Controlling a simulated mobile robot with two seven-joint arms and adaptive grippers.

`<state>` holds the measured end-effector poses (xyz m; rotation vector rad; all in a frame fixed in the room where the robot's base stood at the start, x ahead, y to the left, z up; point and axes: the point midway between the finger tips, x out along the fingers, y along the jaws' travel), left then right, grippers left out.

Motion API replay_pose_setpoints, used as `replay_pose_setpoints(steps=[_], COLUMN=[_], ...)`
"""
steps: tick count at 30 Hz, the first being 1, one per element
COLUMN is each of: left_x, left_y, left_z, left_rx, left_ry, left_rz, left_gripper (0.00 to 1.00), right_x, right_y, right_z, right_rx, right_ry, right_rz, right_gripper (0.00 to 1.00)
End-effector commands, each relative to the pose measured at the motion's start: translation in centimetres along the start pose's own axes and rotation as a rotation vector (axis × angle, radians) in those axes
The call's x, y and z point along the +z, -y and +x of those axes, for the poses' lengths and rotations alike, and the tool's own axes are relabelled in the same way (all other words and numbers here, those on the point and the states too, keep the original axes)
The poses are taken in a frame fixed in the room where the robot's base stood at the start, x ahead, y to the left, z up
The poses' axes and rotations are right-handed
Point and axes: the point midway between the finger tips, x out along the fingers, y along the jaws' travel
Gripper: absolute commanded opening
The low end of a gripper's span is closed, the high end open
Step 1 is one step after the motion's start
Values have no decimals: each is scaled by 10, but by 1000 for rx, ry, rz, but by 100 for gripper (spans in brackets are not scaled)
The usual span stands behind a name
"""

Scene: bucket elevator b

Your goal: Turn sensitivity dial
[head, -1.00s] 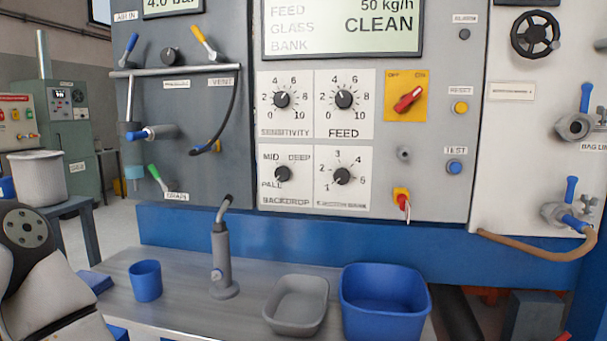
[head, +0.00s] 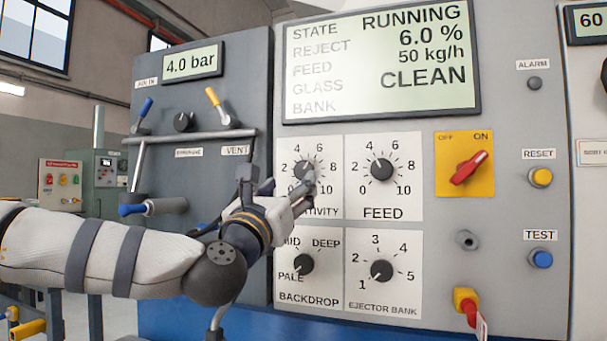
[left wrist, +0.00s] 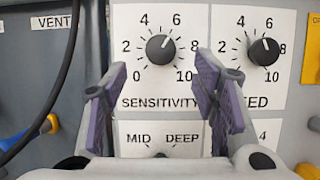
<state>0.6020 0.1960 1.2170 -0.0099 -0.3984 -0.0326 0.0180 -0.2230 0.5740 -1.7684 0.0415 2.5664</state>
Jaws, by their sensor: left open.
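The sensitivity dial (head: 303,170) is a round black knob on a white plate with a 0 to 10 scale. In the head view my left gripper's fingers partly cover it and its label. In the left wrist view the whole dial (left wrist: 160,49) shows, its white mark pointing up and right, near 6. My left gripper (head: 288,187) is in front of the panel, open and empty. In the left wrist view its purple-padded fingers (left wrist: 161,72) stand either side of the dial's column, apart from the knob. My right gripper is not in view.
The feed dial (head: 382,168) is close on the right; the backdrop dial (head: 303,264) and ejector bank dial (head: 381,271) are below. A red switch (head: 468,167) is further right. The display (head: 380,62) reads RUNNING, 6.0 %. A black hose (left wrist: 62,85) hangs at the left.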

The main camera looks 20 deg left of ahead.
Motion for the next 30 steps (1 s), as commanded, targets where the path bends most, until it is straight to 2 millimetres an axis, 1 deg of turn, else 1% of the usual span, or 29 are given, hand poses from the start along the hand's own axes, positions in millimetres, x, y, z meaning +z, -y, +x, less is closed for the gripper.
replay_pose_setpoints(steps=[1, 3, 6, 9, 13, 20, 23, 24, 26, 27, 30], left_x=[4, 4, 2, 0, -1, -1, -1, -1, -1, -1, -2], left_y=[0, 1, 1, 1, 1, 1, 1, 1, 1, 1, 0], left_z=[14, 32, 52, 65, 73, 74, 74, 74, 74, 74, 74], left_rx=[1, 0, -1, -1, -2, -1, -1, -1, -1, -2, -4], left_ry=[4, 4, 2, -1, -2, -3, -3, -3, -3, -3, -3], left_rz=[5, 5, 4, 4, 3, 3, 3, 3, 3, 3, 10], left_gripper=[54, 54, 54, 54, 54, 54, 33, 24, 11, 6, 6], right_x=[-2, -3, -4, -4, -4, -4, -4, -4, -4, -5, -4], right_y=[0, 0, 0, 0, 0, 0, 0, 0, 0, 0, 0], right_z=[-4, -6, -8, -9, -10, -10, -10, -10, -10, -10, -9], right_rx=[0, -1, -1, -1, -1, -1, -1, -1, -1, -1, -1], right_ry=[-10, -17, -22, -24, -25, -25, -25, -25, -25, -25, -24], right_rz=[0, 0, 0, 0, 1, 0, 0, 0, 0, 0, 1], right_gripper=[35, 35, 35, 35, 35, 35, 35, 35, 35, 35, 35])
